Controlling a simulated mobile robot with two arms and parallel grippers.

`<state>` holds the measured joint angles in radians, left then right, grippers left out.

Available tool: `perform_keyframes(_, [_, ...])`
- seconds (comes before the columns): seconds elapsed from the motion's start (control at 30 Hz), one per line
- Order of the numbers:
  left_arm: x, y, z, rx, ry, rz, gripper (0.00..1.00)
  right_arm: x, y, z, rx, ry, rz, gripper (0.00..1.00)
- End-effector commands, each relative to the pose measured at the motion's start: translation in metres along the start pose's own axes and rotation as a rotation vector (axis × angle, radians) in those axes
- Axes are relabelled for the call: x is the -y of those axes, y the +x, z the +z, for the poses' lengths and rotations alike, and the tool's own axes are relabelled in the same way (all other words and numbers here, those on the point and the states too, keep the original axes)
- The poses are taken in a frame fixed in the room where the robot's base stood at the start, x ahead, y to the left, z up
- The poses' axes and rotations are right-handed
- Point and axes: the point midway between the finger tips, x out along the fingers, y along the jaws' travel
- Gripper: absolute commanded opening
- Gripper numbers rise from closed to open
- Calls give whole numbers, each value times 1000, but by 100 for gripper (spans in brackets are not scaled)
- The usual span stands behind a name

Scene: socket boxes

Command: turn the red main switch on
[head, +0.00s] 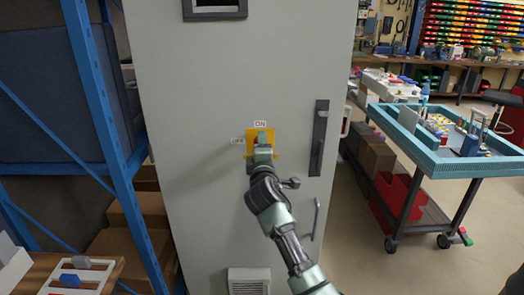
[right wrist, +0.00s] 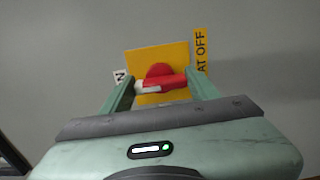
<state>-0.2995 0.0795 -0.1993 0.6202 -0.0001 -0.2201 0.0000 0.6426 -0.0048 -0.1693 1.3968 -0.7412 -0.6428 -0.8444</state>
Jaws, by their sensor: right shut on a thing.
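The red main switch (right wrist: 160,76) sits on a yellow plate (right wrist: 142,58) in the right wrist view. Its handle lies across the picture, with a white tip at the left, on the side of a partly hidden label ending in "N". A yellow label reading "AT OFF" (right wrist: 201,52) is at the right. My right gripper (right wrist: 161,86) is shut on the switch handle, one finger at each end. In the head view my right gripper (head: 262,138) covers the switch on the yellow plate (head: 251,134), below the ON label (head: 260,124). My left gripper is not in view.
The plate is on a tall grey cabinet (head: 190,120) with a dark vertical handle (head: 319,138) to the right of the switch. A blue rack (head: 95,90) stands left, a teal-topped cart (head: 450,160) right. Open floor shows at lower right.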

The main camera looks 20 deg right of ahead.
Motion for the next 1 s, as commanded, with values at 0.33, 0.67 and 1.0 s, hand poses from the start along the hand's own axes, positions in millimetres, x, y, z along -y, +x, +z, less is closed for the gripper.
perform_keyframes(0.33, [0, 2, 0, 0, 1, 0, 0, 2, 0, 0, 0, 31, -3, 20])
perform_keyframes(0.67, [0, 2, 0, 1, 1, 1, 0, 1, 0, 0, 0, 31, -3, 82])
perform_keyframes(1.0, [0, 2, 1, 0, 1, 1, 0, 1, -2, 0, 0, 28, -1, 82])
